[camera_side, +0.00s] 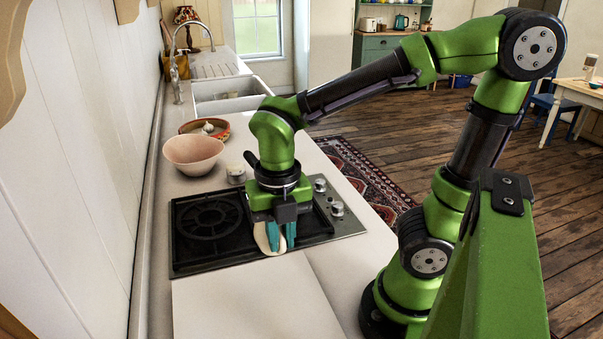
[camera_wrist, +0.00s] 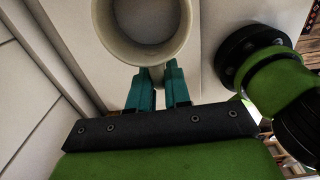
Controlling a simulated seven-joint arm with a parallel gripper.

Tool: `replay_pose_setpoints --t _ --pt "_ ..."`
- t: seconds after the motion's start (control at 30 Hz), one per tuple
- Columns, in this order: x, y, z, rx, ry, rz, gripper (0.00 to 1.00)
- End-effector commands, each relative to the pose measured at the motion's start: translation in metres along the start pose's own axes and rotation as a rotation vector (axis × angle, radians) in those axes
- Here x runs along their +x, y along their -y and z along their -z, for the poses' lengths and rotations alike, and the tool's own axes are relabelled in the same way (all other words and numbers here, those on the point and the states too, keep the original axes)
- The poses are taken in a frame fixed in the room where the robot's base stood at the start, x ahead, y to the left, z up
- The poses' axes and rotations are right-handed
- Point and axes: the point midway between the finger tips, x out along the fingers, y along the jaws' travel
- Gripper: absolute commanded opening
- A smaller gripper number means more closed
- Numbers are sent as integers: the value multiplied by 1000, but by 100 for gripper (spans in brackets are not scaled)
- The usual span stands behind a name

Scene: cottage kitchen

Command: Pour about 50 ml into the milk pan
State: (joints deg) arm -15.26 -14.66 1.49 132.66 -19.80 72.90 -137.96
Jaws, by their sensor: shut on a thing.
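My gripper (camera_side: 281,246) has teal fingers and points down over the near edge of the hob. It is shut on a cream, round vessel that looks like a jug (camera_side: 262,243). In the wrist view my gripper (camera_wrist: 158,74) closes on a narrow part at the near side of the jug (camera_wrist: 150,54), likely its handle. The jug's round mouth faces the wrist camera. Its inside looks plain grey-beige; I cannot tell whether it holds liquid. I cannot make out a milk pan in either view; my arm hides part of the hob.
The black hob (camera_side: 182,262) has a round grate at left and knobs at right. A pink bowl (camera_side: 193,153), a terracotta dish (camera_side: 220,136) with garlic and a small pale pot (camera_side: 236,174) stand behind it. The pale counter (camera_side: 245,300) in front is clear.

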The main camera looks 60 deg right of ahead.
Motion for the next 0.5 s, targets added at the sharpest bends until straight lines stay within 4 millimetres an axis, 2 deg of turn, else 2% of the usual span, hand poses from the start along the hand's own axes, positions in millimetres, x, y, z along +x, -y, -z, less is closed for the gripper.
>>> replay_pose_setpoints --t 0.23,0.5 --pt "-32 -1 0 1 3 -8 0" --pt "-58 -1 -2 17 2 -4 0"
